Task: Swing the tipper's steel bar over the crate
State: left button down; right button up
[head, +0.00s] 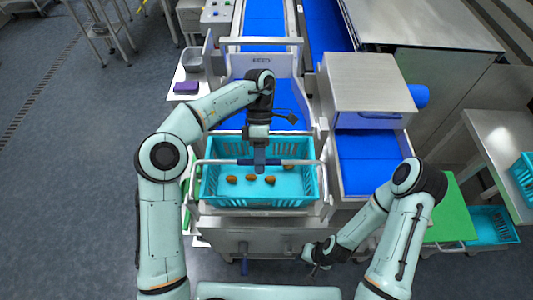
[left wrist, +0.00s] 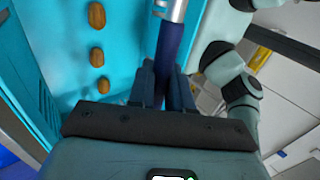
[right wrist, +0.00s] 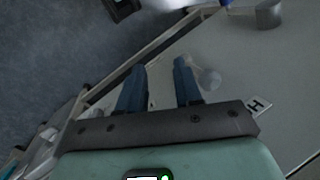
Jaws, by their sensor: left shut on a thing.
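The turquoise crate (head: 213,192) sits on the tipper with several brown dates (head: 250,177) on its floor. The tipper's steel bar (head: 208,162) spans across above the crate from side to side and has a dark blue sleeve (head: 298,162) along its middle. My left gripper (head: 259,163) reaches down from above and is shut on the sleeve, seen between the fingers in the left wrist view (left wrist: 172,45). My right gripper (head: 314,268) is low in front of the tipper, right of centre. Its fingers stand apart and empty in the right wrist view (right wrist: 160,85).
Blue conveyor belts (head: 265,20) lie behind the tipper. A steel housing (head: 365,85) stands to the right over another blue belt. A side table at left holds a purple cloth (head: 186,87). A green surface (head: 452,210) and another turquoise crate (head: 490,225) are at right.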

pick_arm(q)
jog(key=shift+f+g, duration=0.55)
jog(key=shift+g, duration=0.15)
jog(key=c, duration=1.2)
grip_release()
jog(key=shift+s, duration=0.1)
